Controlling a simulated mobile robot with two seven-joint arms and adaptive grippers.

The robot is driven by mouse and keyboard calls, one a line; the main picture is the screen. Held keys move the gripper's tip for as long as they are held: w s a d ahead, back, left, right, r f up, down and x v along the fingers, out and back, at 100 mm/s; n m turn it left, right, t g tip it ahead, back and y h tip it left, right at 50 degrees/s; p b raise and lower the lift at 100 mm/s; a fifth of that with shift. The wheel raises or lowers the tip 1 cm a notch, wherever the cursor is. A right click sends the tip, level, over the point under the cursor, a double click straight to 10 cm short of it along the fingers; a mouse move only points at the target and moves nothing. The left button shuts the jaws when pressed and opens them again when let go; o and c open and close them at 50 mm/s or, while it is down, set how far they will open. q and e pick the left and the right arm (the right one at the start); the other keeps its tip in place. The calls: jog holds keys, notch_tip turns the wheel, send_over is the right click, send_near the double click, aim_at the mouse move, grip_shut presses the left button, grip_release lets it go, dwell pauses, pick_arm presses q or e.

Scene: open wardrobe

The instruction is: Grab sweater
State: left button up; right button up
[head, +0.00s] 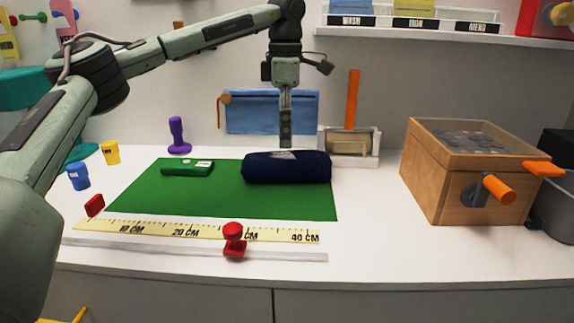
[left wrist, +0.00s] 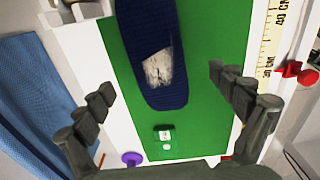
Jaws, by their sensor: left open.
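The sweater is a dark navy knitted roll (head: 300,168) with a pale worn patch, lying on the right part of a green mat (head: 215,198). It also shows in the left wrist view (left wrist: 148,30), below the camera. My left gripper (head: 285,140) is right above the roll, pointing down. In the left wrist view its two fingers (left wrist: 168,88) are spread wide on either side of the roll and hold nothing. My right gripper is not in view.
A green box (head: 187,168) lies on the mat to the left. A yellow ruler (head: 205,230) and a red-knobbed slider (head: 234,240) lie in front. A wooden crank box (head: 450,185) stands at right. A blue cloth (head: 245,113) hangs behind.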

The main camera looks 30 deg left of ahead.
aim_at(285, 155)
pick_arm(q)
notch_tip(285, 155, down, 5)
jog(key=shift+w+a+f, duration=0.1)
jog(key=shift+a, duration=0.05)
jog(key=c, duration=1.3)
